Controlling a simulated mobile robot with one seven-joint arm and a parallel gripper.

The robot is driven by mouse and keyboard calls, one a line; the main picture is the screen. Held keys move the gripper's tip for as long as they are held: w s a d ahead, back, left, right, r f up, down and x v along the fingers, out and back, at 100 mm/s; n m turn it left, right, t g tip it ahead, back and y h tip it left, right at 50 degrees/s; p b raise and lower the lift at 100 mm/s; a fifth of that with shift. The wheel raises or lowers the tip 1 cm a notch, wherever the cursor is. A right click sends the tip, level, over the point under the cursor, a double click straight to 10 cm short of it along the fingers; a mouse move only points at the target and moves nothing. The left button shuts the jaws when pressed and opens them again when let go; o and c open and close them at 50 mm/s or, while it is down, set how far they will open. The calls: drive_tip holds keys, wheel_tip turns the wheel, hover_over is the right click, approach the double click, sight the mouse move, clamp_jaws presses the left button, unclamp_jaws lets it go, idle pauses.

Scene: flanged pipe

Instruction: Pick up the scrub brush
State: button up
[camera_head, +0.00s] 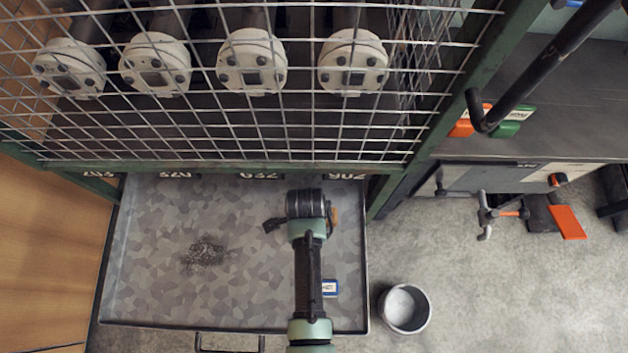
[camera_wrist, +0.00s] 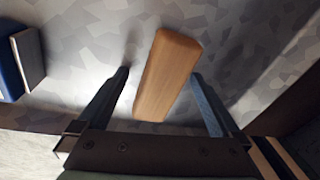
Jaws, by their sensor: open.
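The scrub brush (camera_wrist: 168,75) shows in the wrist view as a wooden block with rounded edges, lying on the grey patterned tray surface. Its bristles are hidden from me. My gripper (camera_wrist: 158,75) is open, with one finger on each side of the block. The block looks tilted relative to the fingers, and I cannot tell whether either finger touches it. In the head view my arm's end covers most of this spot. Only a small brown bit of the brush (camera_head: 334,215) shows at its right side.
The metal tray (camera_head: 150,290) has a raised rim and a dark debris patch (camera_head: 205,253). A small blue box (camera_head: 329,288) lies near my arm. A wire-mesh cage with flanged pipes (camera_head: 252,62) stands behind. A bucket (camera_head: 404,308) stands on the floor at right.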

clamp_jaws()
idle(0.3)
drive_tip(key=r+p, duration=0.1)
drive_tip(key=r, duration=0.1)
drive_tip(key=r+p, duration=0.1)
drive_tip(key=r, duration=0.2)
drive_tip(key=r+p, duration=0.2)
drive_tip(key=shift+s+d+r, duration=0.3)
drive_tip(key=shift+r, duration=0.1)
drive_tip(key=s+d+p, duration=0.3)
drive_tip(key=s+d, duration=0.8)
drive_tip(key=d, duration=0.2)
drive_tip(key=shift+f, duration=0.2)
drive_tip(key=shift+d, duration=0.1)
